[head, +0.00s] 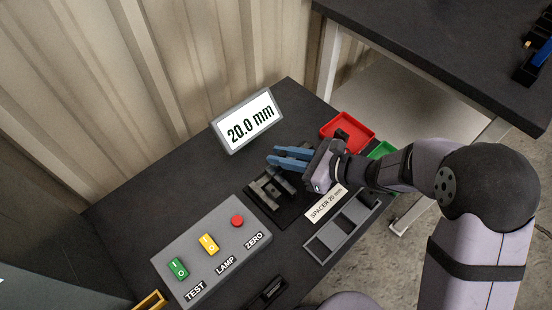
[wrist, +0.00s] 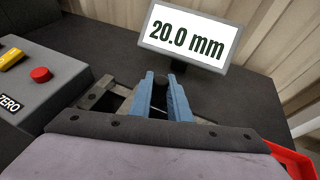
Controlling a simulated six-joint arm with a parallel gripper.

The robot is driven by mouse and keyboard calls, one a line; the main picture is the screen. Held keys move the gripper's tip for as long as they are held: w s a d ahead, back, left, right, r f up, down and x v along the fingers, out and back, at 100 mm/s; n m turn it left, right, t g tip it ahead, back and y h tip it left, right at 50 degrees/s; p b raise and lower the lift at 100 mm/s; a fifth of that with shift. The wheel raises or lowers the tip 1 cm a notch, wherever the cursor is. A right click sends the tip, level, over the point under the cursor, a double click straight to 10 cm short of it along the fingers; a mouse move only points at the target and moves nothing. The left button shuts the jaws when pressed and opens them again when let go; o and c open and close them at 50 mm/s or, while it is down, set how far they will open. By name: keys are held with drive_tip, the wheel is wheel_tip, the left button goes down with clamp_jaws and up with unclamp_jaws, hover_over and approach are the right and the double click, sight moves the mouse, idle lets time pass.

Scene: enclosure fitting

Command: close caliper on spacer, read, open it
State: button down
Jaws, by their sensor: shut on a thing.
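The caliper (head: 268,192) is a grey and dark device on a black base, left of my gripper in the head view. Part of it shows in the wrist view (wrist: 103,92). My gripper (head: 274,155), with blue fingers, is over its far end. In the wrist view my gripper (wrist: 162,78) is shut on a dark knob (wrist: 160,92) between the fingers, apparently the caliper's slide handle. The display (head: 249,121) reads 20.0 mm, also in the wrist view (wrist: 188,38). I cannot make out the spacer clearly; my gripper hides part of the caliper.
A grey control box (head: 211,245) with green and yellow switches and a red button stands at front left. A grey compartment tray (head: 309,245) lies by the "SPACER 20 mm" label (head: 326,204). A red bin (head: 364,123) and green bin (head: 381,150) stand near my arm.

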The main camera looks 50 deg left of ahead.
drive_tip(key=shift+w, duration=0.65)
drive_tip(key=c, duration=1.7)
unclamp_jaws()
drive_tip(key=shift+w, duration=0.1)
drive_tip(key=shift+o, duration=0.2)
drive_tip(key=shift+p+v, duration=0.3)
drive_tip(key=shift+v, duration=3.35)
